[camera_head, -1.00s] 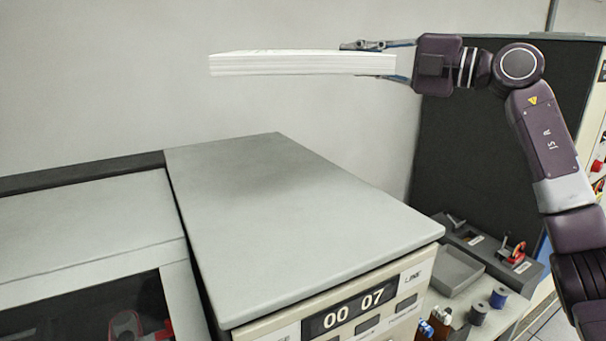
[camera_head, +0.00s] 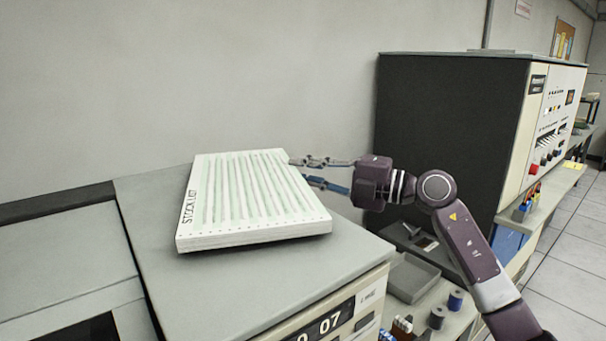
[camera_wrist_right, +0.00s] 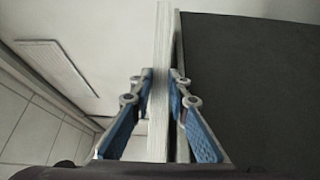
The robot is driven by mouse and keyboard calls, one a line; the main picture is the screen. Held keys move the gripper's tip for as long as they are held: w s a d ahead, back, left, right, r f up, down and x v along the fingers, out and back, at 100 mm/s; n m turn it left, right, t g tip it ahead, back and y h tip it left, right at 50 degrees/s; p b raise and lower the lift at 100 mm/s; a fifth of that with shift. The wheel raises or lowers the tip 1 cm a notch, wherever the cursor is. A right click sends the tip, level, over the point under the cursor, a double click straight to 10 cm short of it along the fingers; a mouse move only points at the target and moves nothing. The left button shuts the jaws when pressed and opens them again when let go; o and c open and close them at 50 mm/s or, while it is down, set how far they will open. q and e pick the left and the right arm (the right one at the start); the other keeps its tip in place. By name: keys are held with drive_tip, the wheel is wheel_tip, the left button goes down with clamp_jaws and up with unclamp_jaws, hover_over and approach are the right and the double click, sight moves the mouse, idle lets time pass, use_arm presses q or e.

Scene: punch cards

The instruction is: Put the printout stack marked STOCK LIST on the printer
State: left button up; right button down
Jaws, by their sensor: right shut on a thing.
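The printout stack (camera_head: 250,195) is a thick white block with green stripes, marked STOCK LIST along its left edge. It is over the flat grey top of the printer (camera_head: 150,215), lying roughly level. I cannot tell whether it touches the top. My right gripper (camera_head: 299,170) comes from the right and is shut on the stack's right edge. In the right wrist view the stack (camera_wrist_right: 160,110) shows edge-on between the two blue-padded fingers. The printer's front carries a counter display, partly cut off by the frame. My left gripper is not in view.
A lower grey cabinet (camera_head: 55,260) adjoins the printer on the left. A tall dark cabinet (camera_head: 440,130) stands behind my right arm. The wall is close behind the printer.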

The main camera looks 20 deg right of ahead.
drive_tip(key=shift+f, duration=0.45)
drive_tip(key=shift+f, duration=0.15)
drive_tip(key=c, duration=1.8)
unclamp_jaws()
drive_tip(key=shift+f, duration=0.1)
drive_tip(key=shift+c, duration=0.2)
drive_tip(key=b+v, duration=0.4)
drive_tip(key=v, duration=0.8)
drive_tip(key=shift+b, duration=0.3)
